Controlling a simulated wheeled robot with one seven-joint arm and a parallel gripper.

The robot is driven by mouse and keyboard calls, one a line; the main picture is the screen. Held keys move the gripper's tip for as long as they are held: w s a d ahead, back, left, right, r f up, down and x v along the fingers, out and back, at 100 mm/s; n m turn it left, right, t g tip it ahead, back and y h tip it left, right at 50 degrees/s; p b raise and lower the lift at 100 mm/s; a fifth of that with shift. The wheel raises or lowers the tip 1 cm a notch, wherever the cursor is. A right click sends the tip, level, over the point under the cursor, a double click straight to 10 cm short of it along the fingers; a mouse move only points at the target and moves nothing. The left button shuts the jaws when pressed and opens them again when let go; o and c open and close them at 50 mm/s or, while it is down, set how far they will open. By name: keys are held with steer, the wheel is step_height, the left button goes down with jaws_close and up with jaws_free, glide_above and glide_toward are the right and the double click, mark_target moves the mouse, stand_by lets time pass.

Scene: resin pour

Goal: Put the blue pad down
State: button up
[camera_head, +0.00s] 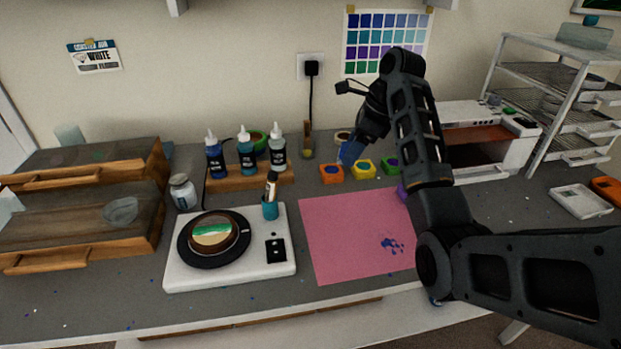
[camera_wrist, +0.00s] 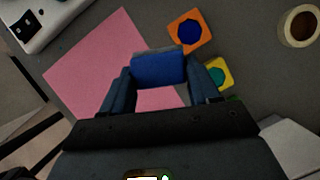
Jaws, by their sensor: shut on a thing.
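My gripper (camera_wrist: 160,75) is shut on the blue pad (camera_wrist: 158,69), a small blue block with a greyish edge, seen between the two fingers in the wrist view. In the head view, the blue pad (camera_head: 350,152) is a small blue patch below my gripper (camera_head: 357,143), just behind the orange block. The pad seems to be above the bench, but its height is hard to tell. The orange block (camera_head: 331,180) has a blue centre and is near the pad in the wrist view (camera_wrist: 176,24). A yellow block (camera_head: 363,176) and a green block (camera_head: 391,173) stand right of it.
A pink mat (camera_head: 335,235) with blue specks lies in front of the blocks. A white turntable unit (camera_head: 185,270) stands left of it, and a wooden rack (camera_head: 250,182) of bottles stands behind. A tape roll (camera_wrist: 284,25) is at the wrist view's upper right.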

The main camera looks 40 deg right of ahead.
mark_target(344, 147)
steer(key=shift+w+a+f+b, duration=0.8)
steer(key=shift+w+a+f, duration=0.2)
steer(key=shift+w+f, duration=0.1)
steer(key=w+a+f, duration=0.2)
steer(key=w, duration=0.1)
steer(key=w+a+f+p, duration=0.1)
steer(key=w+a, duration=0.1)
steer(key=shift+w+f, duration=0.1)
steer(key=shift+f, duration=0.25)
steer(key=shift+f+p, duration=0.3)
steer(key=shift+f, duration=1.7)
steer(key=shift+f, duration=0.25)
